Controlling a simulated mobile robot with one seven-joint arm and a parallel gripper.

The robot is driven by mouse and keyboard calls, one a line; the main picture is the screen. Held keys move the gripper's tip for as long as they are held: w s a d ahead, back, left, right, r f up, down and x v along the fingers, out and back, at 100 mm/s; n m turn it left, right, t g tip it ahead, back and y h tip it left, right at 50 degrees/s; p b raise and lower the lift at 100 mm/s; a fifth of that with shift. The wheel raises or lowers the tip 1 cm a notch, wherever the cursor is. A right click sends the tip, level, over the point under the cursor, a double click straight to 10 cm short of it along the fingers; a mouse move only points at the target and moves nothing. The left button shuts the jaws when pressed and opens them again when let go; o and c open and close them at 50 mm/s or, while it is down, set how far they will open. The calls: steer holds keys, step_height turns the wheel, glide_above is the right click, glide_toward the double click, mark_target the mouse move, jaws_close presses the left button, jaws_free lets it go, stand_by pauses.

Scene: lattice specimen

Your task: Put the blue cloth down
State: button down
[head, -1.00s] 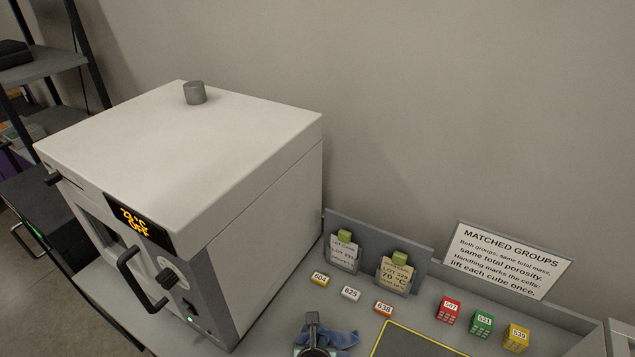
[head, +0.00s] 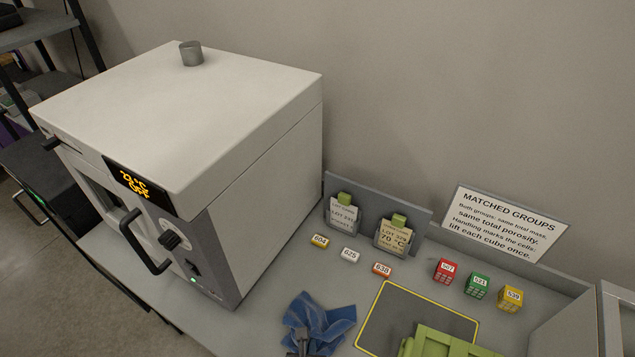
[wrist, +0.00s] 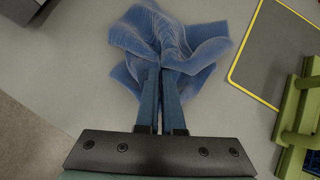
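The blue cloth (head: 328,318) is a crumpled heap over the grey bench, left of the yellow-bordered dark mat. In the wrist view the cloth (wrist: 190,45) spreads out beyond my fingertips, with its folds drawn together toward them. My gripper (wrist: 163,75) has its two fingers close together, pinching a fold of the cloth. In the head view my gripper (head: 302,342) shows only partly at the bottom edge, at the cloth's near side. Whether the cloth's underside rests fully on the bench cannot be told.
A white oven (head: 180,130) stands at left. The dark mat (head: 410,310) and a green fixture (head: 445,343) lie right of the cloth. Small number tags (head: 350,254), two lot cards (head: 394,238) and red, green and yellow cubes (head: 478,285) stand behind. Bare bench lies between oven and cloth.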

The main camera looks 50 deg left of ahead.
steer(key=shift+s+d+f, duration=0.1)
steer(key=shift+s+f, duration=0.1)
steer(key=c, duration=0.6)
jaws_free()
